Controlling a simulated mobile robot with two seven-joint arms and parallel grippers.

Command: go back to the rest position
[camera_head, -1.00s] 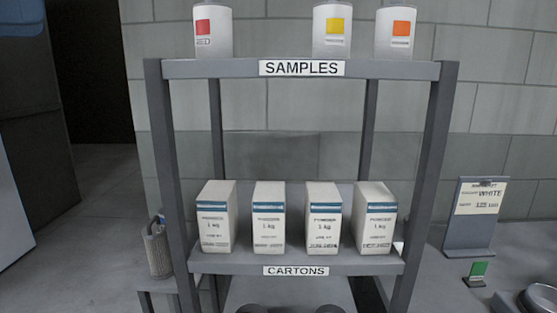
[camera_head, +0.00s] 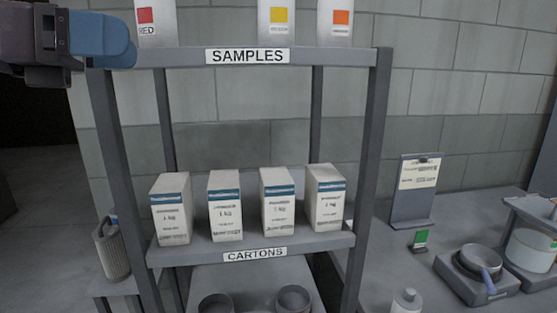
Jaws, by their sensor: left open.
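My left gripper (camera_head: 98,38) comes in at the upper left, with blue fingers beside the left end of the top shelf. It is open and I see nothing in it. It overlaps the shelf's left post in the picture; I cannot tell whether they touch. The grey rack's upper shelf, labelled SAMPLES (camera_head: 247,56), holds white sample containers with a red (camera_head: 145,16), a yellow (camera_head: 279,16) and an orange (camera_head: 341,18) patch. The lower shelf, labelled CARTONS (camera_head: 255,254), holds several white powder cartons (camera_head: 225,206) in a row. My right gripper is not in view.
Two dark round containers (camera_head: 293,299) stand below the cartons. A bench at the right holds a sign stand (camera_head: 414,192), a green marker (camera_head: 420,238), a scale with a pan (camera_head: 478,271) and a white bottle (camera_head: 406,302). A ribbed cylinder (camera_head: 112,250) stands left of the rack.

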